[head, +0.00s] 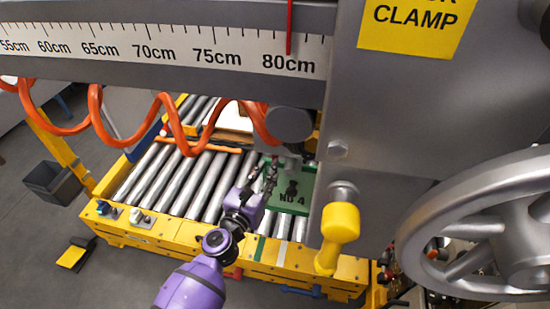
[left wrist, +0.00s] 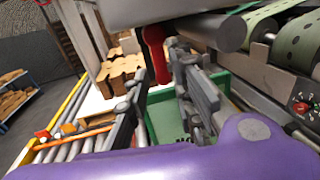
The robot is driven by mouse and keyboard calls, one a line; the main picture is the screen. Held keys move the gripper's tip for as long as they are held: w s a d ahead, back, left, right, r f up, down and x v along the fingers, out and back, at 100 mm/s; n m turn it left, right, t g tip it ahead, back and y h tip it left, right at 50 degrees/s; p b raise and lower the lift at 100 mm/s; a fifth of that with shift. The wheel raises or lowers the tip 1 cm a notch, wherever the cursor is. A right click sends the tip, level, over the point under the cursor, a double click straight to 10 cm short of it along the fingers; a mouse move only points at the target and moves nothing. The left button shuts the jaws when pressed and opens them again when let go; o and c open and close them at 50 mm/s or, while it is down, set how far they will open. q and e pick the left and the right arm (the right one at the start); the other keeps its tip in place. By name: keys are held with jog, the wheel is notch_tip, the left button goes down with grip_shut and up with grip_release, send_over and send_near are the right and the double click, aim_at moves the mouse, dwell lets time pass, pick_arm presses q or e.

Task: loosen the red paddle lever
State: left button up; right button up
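The red paddle lever (left wrist: 155,50) hangs down below a grey housing in the left wrist view, its lower end near my fingertips. I cannot make it out in the head view, where the large grey housing and beam cover that area. My left gripper (left wrist: 154,72) is open, its two dark fingers spread with the lever's lower end in line with the gap between them. I cannot tell whether a finger touches it. In the head view my left gripper (head: 268,176) is over the rollers, beside a green tray (head: 303,176). My right gripper is not in view.
A yellow-handled lever (head: 340,225) and a large grey handwheel (head: 450,235) are at the right. An orange coiled hose (head: 170,115) hangs across the conveyor rollers (head: 180,180). A grey roller (left wrist: 215,32) lies close above my fingers. Stacked brown blanks (left wrist: 120,75) stand behind.

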pick_arm(q)
jog(key=shift+x, duration=3.05)
grip_shut()
